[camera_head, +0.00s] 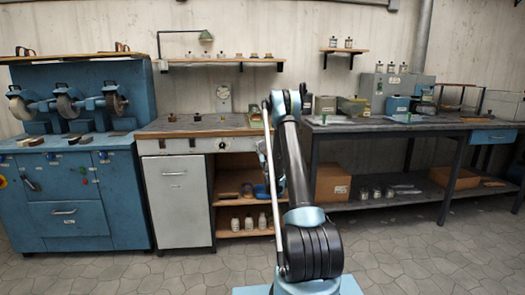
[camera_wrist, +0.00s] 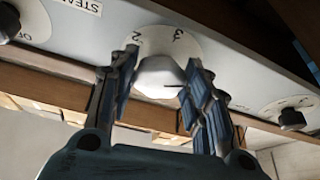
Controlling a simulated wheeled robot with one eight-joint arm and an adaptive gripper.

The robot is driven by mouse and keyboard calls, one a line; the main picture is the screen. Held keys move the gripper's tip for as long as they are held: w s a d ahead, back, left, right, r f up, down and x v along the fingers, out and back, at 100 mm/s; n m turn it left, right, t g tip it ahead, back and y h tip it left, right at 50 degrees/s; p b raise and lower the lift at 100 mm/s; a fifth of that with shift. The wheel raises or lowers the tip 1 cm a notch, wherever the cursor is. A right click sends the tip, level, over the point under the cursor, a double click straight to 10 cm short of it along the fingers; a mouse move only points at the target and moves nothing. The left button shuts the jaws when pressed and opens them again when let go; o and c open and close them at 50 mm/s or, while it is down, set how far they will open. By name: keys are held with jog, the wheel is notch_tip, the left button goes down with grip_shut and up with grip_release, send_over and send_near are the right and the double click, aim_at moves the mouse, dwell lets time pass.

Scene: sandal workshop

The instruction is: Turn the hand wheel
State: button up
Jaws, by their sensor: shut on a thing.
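The hand wheel shows in the wrist view as a small pale, faceted knob (camera_wrist: 160,76). It sits on a round white dial plate (camera_wrist: 185,42) marked with 2 and 3 on a grey front panel. My gripper (camera_wrist: 161,62) has one finger on each side of the knob and is shut on it. The fingers hide parts of the plate. In the head view my arm reaches to the workbench front (camera_head: 190,145), and it hides the gripper and the held knob.
A dark knob (camera_wrist: 9,24) sits left on the same panel, near a label starting "STEA". Another dark knob (camera_wrist: 292,118) sits to the right. A wooden edge (camera_wrist: 60,75) runs just below the panel. Open shelves (camera_head: 240,185) lie under the bench. The floor in front is clear.

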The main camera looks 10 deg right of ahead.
jog(key=o, duration=1.1)
jog(key=shift+c, duration=0.2)
jog(key=v, duration=0.7)
jog(key=shift+s+f, duration=0.15)
jog(key=shift+s, duration=0.05)
